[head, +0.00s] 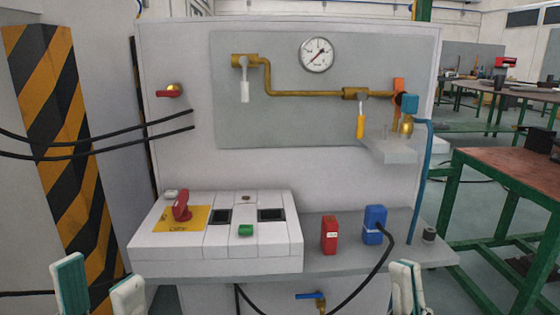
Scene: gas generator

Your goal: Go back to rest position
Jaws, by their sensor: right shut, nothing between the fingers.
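My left gripper (99,272) is at the bottom left of the head view, in front of the gas generator bench. Its two white and green fingers stand apart with nothing between them. My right gripper (405,268) is at the bottom right, below the front edge of the grey shelf. Its fingers are together and hold nothing. Both grippers point upward in the picture and their lower parts are cut off by the frame. Neither is seen touching the generator panel (180,60).
A white control box (270,262) with a red switch (182,207) and green button (246,230) sits on the shelf (340,259). Red (329,235) and blue (374,222) blocks stand beside it. A gauge (317,55), brass pipe and valves are above. A workbench (510,170) is right.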

